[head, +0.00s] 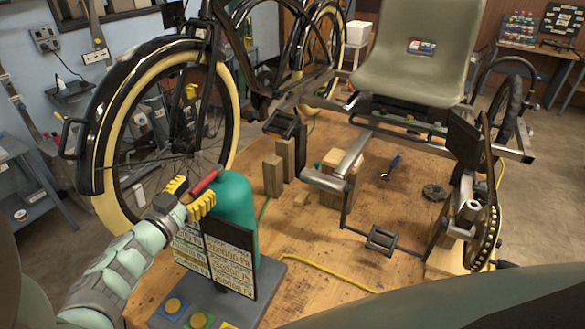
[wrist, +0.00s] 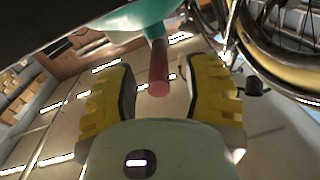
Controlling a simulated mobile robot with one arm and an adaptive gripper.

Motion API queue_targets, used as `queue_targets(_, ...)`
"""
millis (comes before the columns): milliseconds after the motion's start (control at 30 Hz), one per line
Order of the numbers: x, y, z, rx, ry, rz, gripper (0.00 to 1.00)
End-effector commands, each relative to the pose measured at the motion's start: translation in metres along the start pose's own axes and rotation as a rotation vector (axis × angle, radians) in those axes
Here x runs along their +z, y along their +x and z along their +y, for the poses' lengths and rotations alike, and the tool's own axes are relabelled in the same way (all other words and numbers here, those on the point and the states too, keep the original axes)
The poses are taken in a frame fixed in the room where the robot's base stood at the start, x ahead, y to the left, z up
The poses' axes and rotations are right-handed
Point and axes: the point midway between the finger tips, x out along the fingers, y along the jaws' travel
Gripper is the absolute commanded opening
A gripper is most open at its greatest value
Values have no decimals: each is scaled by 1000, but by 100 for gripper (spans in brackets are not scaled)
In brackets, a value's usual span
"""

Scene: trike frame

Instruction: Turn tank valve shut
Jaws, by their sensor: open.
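A teal tank (head: 236,215) stands behind a dark board at the left of the wooden platform. A red valve handle (head: 206,183) sticks out from its upper left side. My gripper (head: 189,196) reaches in from the lower left, with its yellow fingers near the outer end of the handle. In the wrist view my gripper (wrist: 162,98) is open. The red handle (wrist: 159,72) points toward the palm between the two fingers, with a gap visible on both sides. The teal tank (wrist: 130,20) shows only in part at the top.
The tank's grey base (head: 270,285) carries coloured buttons. The trike's large cream-tyred wheel (head: 112,175) is close behind my gripper. A yellow cable (head: 325,272) and wooden blocks (head: 272,176) are on the platform (head: 300,250).

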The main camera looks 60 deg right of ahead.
Motion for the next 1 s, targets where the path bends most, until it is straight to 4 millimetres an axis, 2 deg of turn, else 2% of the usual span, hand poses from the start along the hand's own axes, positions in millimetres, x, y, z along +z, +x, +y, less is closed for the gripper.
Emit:
queue_targets(233, -1, 17, 2, 5, 0, 1, 49)
queue_targets(567, 1, 19, 2, 6, 0, -1, 49)
queue_targets(600, 1, 19, 2, 6, 0, -1, 53)
queue_targets(1000, 1, 18, 2, 3, -1, -2, 12)
